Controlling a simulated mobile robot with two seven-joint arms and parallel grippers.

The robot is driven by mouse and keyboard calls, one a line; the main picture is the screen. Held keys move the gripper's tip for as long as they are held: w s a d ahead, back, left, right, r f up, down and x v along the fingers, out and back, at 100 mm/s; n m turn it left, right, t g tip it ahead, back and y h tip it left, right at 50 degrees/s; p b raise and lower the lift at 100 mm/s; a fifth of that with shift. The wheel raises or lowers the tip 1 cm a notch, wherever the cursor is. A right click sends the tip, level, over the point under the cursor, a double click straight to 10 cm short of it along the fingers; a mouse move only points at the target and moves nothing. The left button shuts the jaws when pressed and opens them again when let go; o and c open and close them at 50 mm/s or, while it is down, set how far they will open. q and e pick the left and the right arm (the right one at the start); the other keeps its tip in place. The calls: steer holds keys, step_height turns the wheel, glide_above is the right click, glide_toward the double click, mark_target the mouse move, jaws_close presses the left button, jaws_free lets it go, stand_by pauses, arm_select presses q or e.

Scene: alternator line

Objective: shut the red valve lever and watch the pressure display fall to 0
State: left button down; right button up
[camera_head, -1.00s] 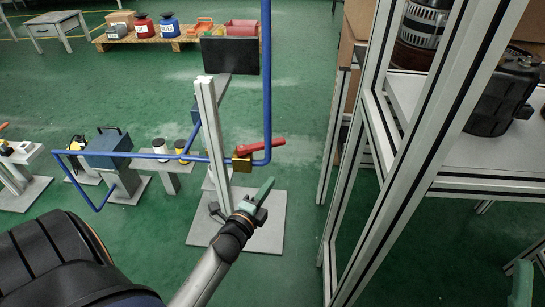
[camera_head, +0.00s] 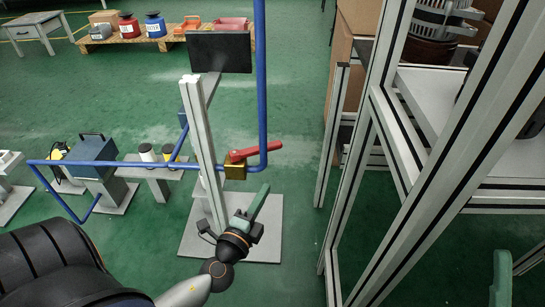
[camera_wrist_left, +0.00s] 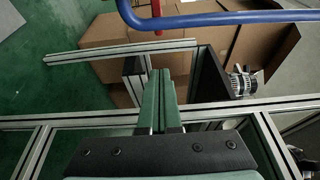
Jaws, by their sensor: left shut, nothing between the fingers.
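The red valve lever (camera_head: 254,151) sits on a brass valve (camera_head: 235,171) in the blue pipe (camera_head: 150,164). It slants slightly up to the right, ending near the vertical pipe. The dark display panel (camera_head: 220,52) stands above on a grey post; no reading is legible. My left gripper (camera_head: 263,190) is shut and empty, below the lever and apart from it in the picture. In the left wrist view its green fingers (camera_wrist_left: 158,75) are together; a red strip (camera_wrist_left: 156,12), probably the lever, shows behind the blue pipe. My right gripper (camera_head: 501,280) shows only partly at the lower right.
An aluminium frame (camera_head: 393,170) with shelves stands close on the right. Cardboard boxes (camera_head: 350,50) are behind it. A blue-grey box (camera_head: 93,155) stands on a pedestal at left. A pallet (camera_head: 150,42) with containers lies far back.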

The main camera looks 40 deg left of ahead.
arm_select(q)
steer(key=p, duration=0.1)
glide_toward(278, 148)
steer(key=w+d, duration=0.2)
steer(key=w, duration=0.2)
steer(key=shift+w+a, duration=0.45)
steer(key=shift+a, duration=0.35)
steer(key=shift+w+a, duration=0.5)
steer(key=shift+a, duration=0.25)
steer(key=shift+w+y, duration=0.1)
steer(key=shift+y, duration=0.2)
